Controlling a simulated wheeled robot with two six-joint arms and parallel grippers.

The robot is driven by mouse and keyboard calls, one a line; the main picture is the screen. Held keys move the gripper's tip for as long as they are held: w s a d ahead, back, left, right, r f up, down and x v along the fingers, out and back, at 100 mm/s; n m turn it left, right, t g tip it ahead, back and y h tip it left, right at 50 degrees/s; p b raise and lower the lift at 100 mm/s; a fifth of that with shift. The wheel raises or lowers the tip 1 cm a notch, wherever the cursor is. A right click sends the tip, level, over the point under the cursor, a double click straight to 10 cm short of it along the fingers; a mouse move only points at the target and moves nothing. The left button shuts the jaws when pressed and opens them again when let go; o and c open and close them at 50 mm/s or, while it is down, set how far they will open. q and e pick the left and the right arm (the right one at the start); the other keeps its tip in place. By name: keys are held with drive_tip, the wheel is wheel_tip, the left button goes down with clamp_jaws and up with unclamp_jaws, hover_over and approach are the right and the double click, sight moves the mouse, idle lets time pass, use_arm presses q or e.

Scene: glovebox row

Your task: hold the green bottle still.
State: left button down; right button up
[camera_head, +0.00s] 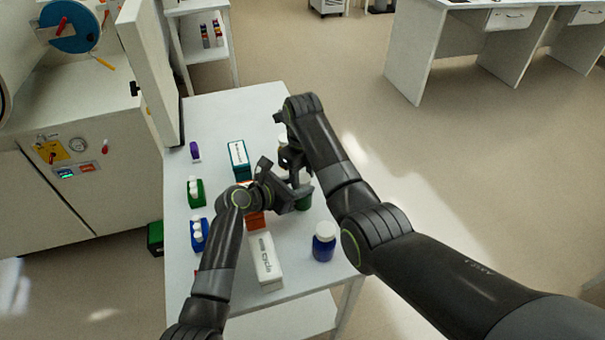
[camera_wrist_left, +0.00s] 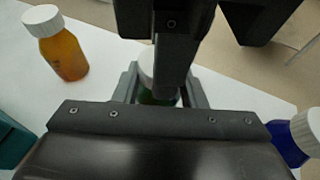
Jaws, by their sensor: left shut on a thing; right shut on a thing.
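The green bottle (camera_head: 304,203) stands on the white table, mostly hidden by my grippers. In the left wrist view a strip of its green body and its white cap (camera_wrist_left: 147,64) show. My left gripper (camera_head: 295,195) is shut around the bottle's body, with a finger on each side in the left wrist view. My right gripper (camera_head: 292,168) comes down from above and is shut at the white cap. Its dark fingers hide part of the cap in the left wrist view, so the exact contact is hard to see.
A blue bottle (camera_head: 324,243) stands near the table's right edge, and an orange bottle (camera_wrist_left: 64,52) shows in the left wrist view. A white box (camera_head: 264,259), an orange box (camera_head: 256,220) and a teal box (camera_head: 238,158) stand nearby. Small green and blue racks (camera_head: 199,234) line the left side.

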drive_tip(key=shift+s+a+n, duration=0.1)
drive_tip(key=shift+a+n, duration=0.05)
drive_tip(key=shift+n, duration=1.15)
drive_tip(key=o, duration=1.1)
drive_tip(key=shift+r, duration=2.25)
drive_tip(key=shift+c, duration=0.4)
drive_tip(key=r+m, duration=0.3)
drive_tip(key=shift+d, duration=0.2)
drive_tip(key=shift+m, duration=0.3)
drive_tip(key=shift+f, duration=3.8)
